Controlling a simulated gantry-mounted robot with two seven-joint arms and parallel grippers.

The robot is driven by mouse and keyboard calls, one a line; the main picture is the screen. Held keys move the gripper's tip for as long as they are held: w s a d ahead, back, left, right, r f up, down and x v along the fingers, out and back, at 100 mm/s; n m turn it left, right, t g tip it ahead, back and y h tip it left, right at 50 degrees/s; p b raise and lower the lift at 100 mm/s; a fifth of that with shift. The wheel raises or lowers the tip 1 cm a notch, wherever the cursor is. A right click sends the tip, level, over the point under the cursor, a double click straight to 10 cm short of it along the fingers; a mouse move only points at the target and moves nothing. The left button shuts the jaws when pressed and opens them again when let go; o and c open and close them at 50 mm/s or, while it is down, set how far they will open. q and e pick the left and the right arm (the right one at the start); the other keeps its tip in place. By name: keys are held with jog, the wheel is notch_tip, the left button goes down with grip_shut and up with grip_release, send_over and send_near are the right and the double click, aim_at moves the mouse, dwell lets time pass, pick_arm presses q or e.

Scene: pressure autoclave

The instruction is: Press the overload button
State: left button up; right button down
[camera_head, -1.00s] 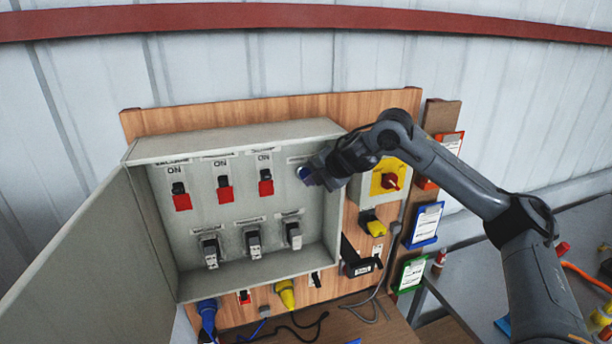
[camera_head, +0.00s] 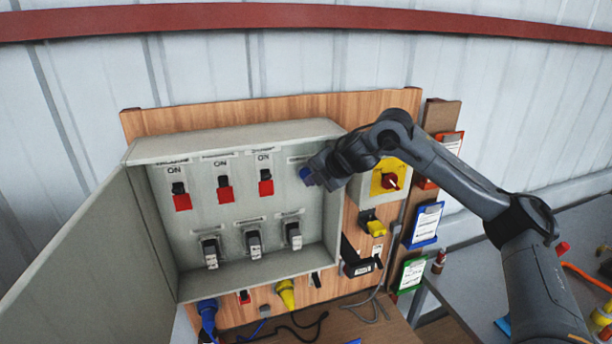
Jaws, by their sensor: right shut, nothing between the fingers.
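An open grey electrical box (camera_head: 270,265) hangs on a wooden board. Inside it is an upper row of red and black switches marked ON, with one switch (camera_head: 265,182) nearest my right gripper, and a lower row of black and grey switches (camera_head: 253,242). My right gripper (camera_head: 308,176) is shut and empty, its tip at the upper right of the box interior, below a small label. The gripper covers the spot there, so I cannot see an overload button or tell whether the tip touches anything. My left gripper is not in view.
The box door (camera_head: 75,255) stands open at the left. Right of the box is a yellow panel with a red rotary switch (camera_head: 390,181), close under my right arm. Blue (camera_head: 208,312) and yellow (camera_head: 286,292) plugs hang below. Clipboards (camera_head: 426,222) hang farther right.

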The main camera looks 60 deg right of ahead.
jog(key=shift+w+d, duration=0.25)
jog(key=shift+w, duration=0.05)
